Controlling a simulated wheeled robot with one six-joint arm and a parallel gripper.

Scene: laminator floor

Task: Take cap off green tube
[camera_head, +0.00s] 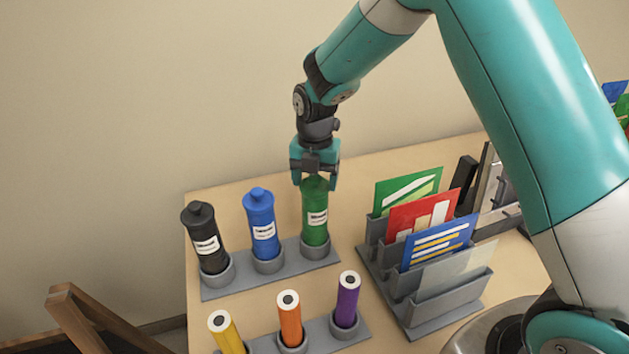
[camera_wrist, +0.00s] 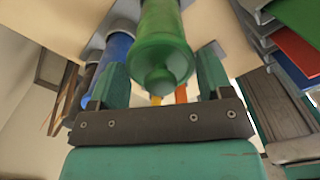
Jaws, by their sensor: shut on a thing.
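The green tube (camera_head: 315,222) stands upright in the right cup of a grey three-cup holder (camera_head: 325,256). Its green cap is on its top end. My gripper (camera_head: 316,182) points down over the tube and is shut on the cap, with a finger on either side. In the wrist view the cap (camera_wrist: 163,62) with its small round knob sits between the two fingers of my gripper (camera_wrist: 160,85). In the head view the fingers partly hide the cap.
A blue tube (camera_head: 262,225) and a black tube (camera_head: 207,240) stand left of the green tube. In front are yellow, orange (camera_head: 290,318) and purple (camera_head: 346,300) tubes. A grey rack (camera_head: 440,308) with coloured cards stands to the right. The wall is behind.

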